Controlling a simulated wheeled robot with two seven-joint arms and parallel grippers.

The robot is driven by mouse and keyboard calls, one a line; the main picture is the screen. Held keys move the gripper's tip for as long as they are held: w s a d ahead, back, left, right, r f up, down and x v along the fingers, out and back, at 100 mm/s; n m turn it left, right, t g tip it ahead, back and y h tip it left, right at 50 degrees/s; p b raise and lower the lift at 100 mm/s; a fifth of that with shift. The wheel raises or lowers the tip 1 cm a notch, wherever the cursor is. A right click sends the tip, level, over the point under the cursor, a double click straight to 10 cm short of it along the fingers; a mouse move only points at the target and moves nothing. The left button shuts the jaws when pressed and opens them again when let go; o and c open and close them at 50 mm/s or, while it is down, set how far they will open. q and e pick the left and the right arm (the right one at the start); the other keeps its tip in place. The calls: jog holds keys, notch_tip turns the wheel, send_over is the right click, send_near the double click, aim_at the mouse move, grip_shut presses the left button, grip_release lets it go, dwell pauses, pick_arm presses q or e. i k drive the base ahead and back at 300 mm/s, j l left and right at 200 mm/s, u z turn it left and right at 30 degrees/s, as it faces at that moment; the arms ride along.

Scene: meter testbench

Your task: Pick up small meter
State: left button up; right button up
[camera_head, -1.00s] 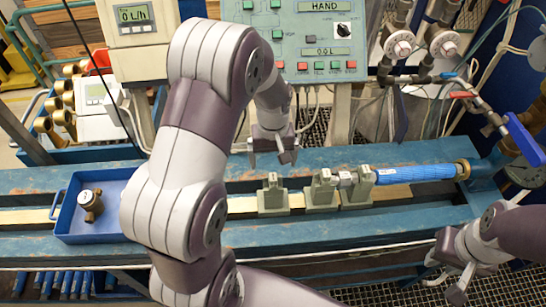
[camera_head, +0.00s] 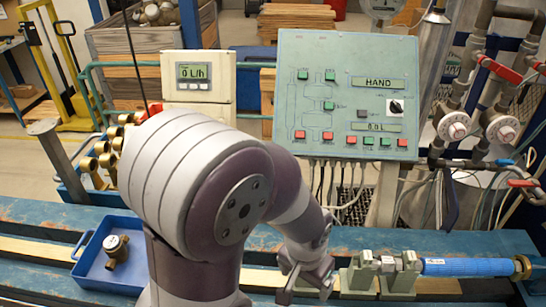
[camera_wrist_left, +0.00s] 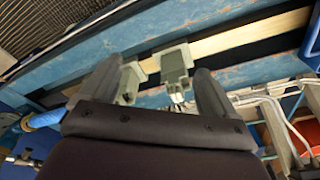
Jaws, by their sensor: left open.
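My left gripper (camera_head: 305,282) is open and empty, well to the right of the tray, beside the grey-green clamp blocks. In the left wrist view its fingers (camera_wrist_left: 155,88) are spread, with two clamp blocks (camera_wrist_left: 174,66) seen beyond and between them. The small meter does not show in the left wrist view. My right gripper is out of view.
A blue pipe (camera_head: 465,267) runs right from the clamp blocks (camera_head: 400,276). The control panel (camera_head: 347,95) and the flow display box (camera_head: 197,85) stand behind the bench. Several brass meters (camera_head: 105,160) stand in a rack behind the tray. My left arm hides the bench middle.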

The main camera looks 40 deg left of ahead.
aim_at(114, 246)
jog(key=u, duration=2.65)
jog(key=z, duration=1.35)
jog(key=u, duration=0.9)
jog(key=j+z, duration=0.1)
jog(key=z, duration=0.7)
jog(key=j+z, duration=0.15)
jog(key=z, duration=0.25)
jog(key=j+z, duration=0.1)
jog(key=z, duration=0.3)
jog(key=k+j+z, duration=0.15)
jog(key=j+z, duration=0.15)
jog(key=j, duration=0.15)
jog(key=k+j+z, duration=0.4)
jog(key=j+z, duration=0.15)
jog(key=j, duration=0.25)
jog(key=k+j+z, duration=0.3)
jog(key=k+j, duration=0.65)
jog(key=j+z, duration=0.05)
jog(key=j, duration=0.05)
